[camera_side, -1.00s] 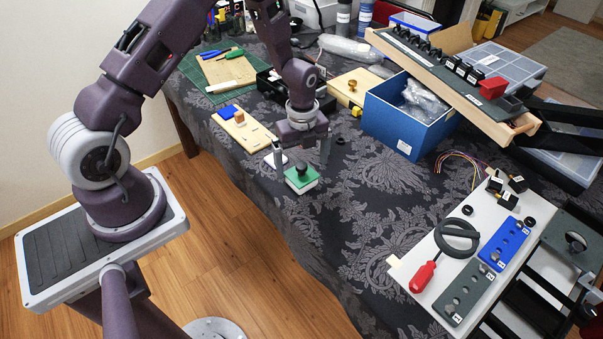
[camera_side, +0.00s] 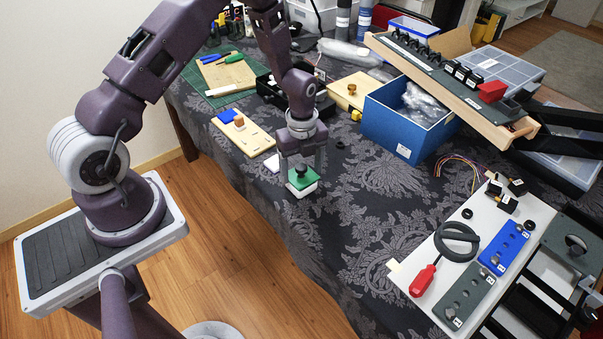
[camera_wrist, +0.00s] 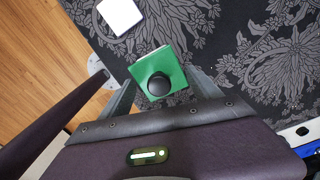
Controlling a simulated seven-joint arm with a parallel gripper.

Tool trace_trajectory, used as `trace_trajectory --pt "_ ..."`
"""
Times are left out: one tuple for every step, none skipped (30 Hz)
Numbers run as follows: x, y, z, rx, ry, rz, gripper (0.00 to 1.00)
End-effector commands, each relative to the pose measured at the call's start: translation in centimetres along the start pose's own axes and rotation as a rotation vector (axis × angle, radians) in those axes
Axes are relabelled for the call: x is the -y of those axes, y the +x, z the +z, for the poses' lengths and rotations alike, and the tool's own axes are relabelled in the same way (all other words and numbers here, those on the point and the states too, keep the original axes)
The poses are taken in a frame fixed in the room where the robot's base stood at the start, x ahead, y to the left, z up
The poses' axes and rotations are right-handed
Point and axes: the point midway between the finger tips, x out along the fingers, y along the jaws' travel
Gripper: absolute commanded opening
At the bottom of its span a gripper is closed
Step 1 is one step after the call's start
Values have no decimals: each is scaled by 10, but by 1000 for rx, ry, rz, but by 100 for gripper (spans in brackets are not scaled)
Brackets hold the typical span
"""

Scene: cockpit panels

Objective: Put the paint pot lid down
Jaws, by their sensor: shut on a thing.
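The paint pot lid (camera_side: 303,184) is a square green piece with a black knob on top and a pale lower edge, near the front edge of the patterned cloth. In the wrist view the green lid (camera_wrist: 172,66) shows between my fingers, knob toward the camera. My gripper (camera_side: 302,175) points down with one finger on each side of it, shut on it. I cannot tell whether its underside touches the cloth. A white square piece (camera_wrist: 120,14) lies beside it, partly visible in the side view (camera_side: 272,162).
A wooden board (camera_side: 258,146) with a blue block and an orange-brown piece lies behind left. A blue box (camera_side: 395,132) stands to the back right. A white panel (camera_side: 408,262) with a screwdriver is at the right. Cloth between lid and panel is clear.

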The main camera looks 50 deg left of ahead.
Motion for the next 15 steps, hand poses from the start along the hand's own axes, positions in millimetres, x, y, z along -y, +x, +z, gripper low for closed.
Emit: trace_trajectory --pt "2 -12 1 2 0 -6 32" --pt "1 -20 1 3 0 -6 32" --pt "2 -31 1 2 -1 -7 32" --pt "2 -39 1 3 -1 -7 32" --pt "1 -47 1 4 0 -6 32" --pt "1 -57 1 3 -1 -6 32" --pt "1 -64 1 2 0 -6 32" --pt "1 -70 1 3 0 -6 32" --pt "1 -77 1 2 -1 -5 32" --pt "2 -81 1 3 -1 -5 32" --pt "4 -84 2 2 0 -3 32" --pt "11 -86 4 2 1 -4 32" --pt "18 -86 6 2 2 -5 32" --pt "27 -85 8 1 3 -3 32" --pt "39 -84 12 2 5 -4 32"
